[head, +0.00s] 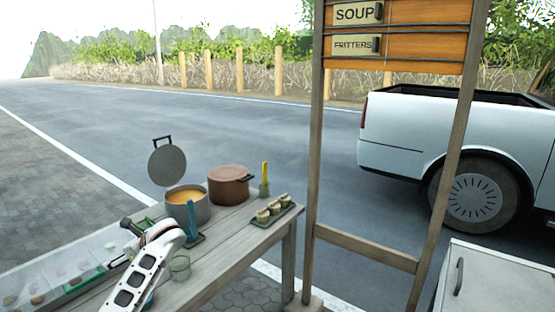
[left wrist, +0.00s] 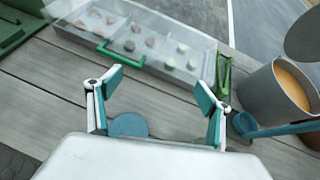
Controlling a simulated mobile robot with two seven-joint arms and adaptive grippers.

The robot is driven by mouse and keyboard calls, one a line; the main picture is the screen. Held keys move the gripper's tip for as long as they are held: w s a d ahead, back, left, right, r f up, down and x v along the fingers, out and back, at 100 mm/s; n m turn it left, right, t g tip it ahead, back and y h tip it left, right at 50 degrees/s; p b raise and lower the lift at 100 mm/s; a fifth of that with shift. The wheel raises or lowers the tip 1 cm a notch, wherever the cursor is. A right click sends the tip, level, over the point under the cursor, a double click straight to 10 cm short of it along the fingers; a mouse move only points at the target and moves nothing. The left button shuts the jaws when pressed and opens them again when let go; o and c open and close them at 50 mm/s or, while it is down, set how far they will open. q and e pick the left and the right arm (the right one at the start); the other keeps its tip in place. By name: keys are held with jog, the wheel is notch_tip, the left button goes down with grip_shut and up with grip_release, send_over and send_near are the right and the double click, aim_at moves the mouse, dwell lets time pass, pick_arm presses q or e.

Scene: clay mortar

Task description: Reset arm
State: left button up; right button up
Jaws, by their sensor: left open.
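My left arm (head: 146,270) reaches up over the wooden table from the lower edge in the head view. My left gripper (left wrist: 158,94) shows clearly in the left wrist view. Its two teal-padded fingers are spread wide with nothing held between them. A teal round thing (left wrist: 128,125) lies beyond the palm, between the fingers in the picture. The fingers point toward a clear-lidded case (left wrist: 145,40) with a green handle and several small lumps inside. My right gripper does not show in either view.
A brown pot (head: 229,187), a tray of small cups (head: 273,213) and a glass (head: 180,267) are also on the table. A wooden sign frame (head: 316,150) stands to the right.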

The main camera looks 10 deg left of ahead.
pick_arm(q)
jog(key=w+d+n+t+h, duration=0.3)
jog(key=w+d+n+t, duration=0.2)
jog(key=w, duration=0.5)
jog(key=w+d+r+n+t+h, duration=0.6)
jog(key=w+d+r+n+t, duration=0.45)
jog(key=d+r, duration=0.25)
jog(key=s+d+f+g+h, duration=0.1)
jog(key=s+d+f, duration=0.3)
jog(key=s+f, duration=0.3)
jog(key=s+d+f+m+g+h, duration=0.1)
jog(key=s+d+f, duration=0.35)
jog(key=f, duration=0.45)
jog(key=s+d+f+g+h, duration=0.1)
jog(key=s+d+f, duration=0.3)
jog(key=s+f, duration=0.3)
jog(key=s+d+f+g, duration=0.1)
jog(key=s+d+f, duration=0.3)
jog(key=s, duration=0.5)
jog(key=s+d+f+g+h, duration=0.1)
jog(key=s+d+f, duration=0.3)
jog(key=s, duration=0.6)
jog(key=s+d+f+g+h, duration=0.1)
jog(key=s+d+f+g, duration=0.1)
jog(key=s+f, duration=0.3)
jog(key=s+d, duration=0.1)
jog(key=s, duration=0.3)
jog(key=shift+s+d+n, duration=0.35)
jog(key=shift+d, duration=0.05)
